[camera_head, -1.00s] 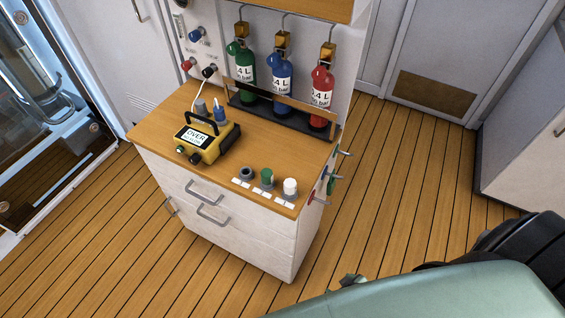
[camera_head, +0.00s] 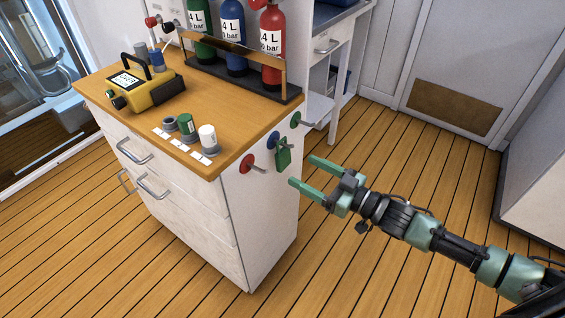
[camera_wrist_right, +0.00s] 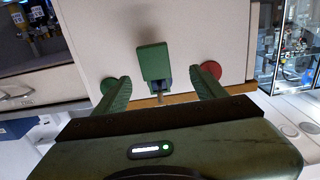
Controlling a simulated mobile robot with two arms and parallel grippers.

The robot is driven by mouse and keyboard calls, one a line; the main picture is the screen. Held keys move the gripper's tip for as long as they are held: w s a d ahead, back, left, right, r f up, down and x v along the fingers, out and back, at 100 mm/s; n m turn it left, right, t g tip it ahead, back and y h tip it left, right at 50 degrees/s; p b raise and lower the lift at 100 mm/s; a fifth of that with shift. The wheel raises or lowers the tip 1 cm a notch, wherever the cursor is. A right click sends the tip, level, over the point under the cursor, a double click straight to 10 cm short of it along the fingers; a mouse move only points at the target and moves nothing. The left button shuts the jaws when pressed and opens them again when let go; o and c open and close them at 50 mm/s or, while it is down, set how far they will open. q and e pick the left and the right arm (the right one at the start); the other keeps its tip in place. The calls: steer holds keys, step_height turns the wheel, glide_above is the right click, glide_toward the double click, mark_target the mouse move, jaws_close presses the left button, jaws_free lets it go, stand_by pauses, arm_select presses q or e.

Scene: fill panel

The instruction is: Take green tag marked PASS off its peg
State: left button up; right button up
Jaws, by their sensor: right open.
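A green tag (camera_head: 283,157) hangs on the middle peg, the one with a blue disc (camera_head: 272,140), on the cabinet's side panel. Any marking on the tag is not legible. In the right wrist view the tag (camera_wrist_right: 153,60) lies ahead, in the gap between the fingers. My right gripper (camera_head: 302,171) is open and empty, just off the panel with its fingers pointing at the tag, apart from it in the head view. The right gripper (camera_wrist_right: 163,84) also shows in its wrist view. My left gripper is out of view.
A red-disc peg (camera_head: 246,163) and a green-disc peg (camera_head: 295,120) flank the tag. The cabinet top (camera_head: 225,105) holds a yellow device (camera_head: 148,92), knobs and a rack of several bottles. The floor to the right is clear.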

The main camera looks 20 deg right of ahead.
mark_target(286, 156)
steer(key=shift+w+d+r+b+x, duration=0.1)
steer(key=shift+b+x, duration=0.05)
steer(key=shift+x, duration=0.85)
steer(key=shift+w+d+r+b+x, duration=0.1)
steer(key=shift+x, duration=0.95)
steer(key=shift+w+d+b+x, duration=0.1)
steer(key=shift+b+x, duration=0.05)
steer(key=shift+x, duration=0.85)
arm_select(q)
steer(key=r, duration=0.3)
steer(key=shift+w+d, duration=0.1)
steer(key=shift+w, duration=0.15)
arm_select(e)
steer(key=c, duration=1.4)
steer(key=shift+r, duration=0.1)
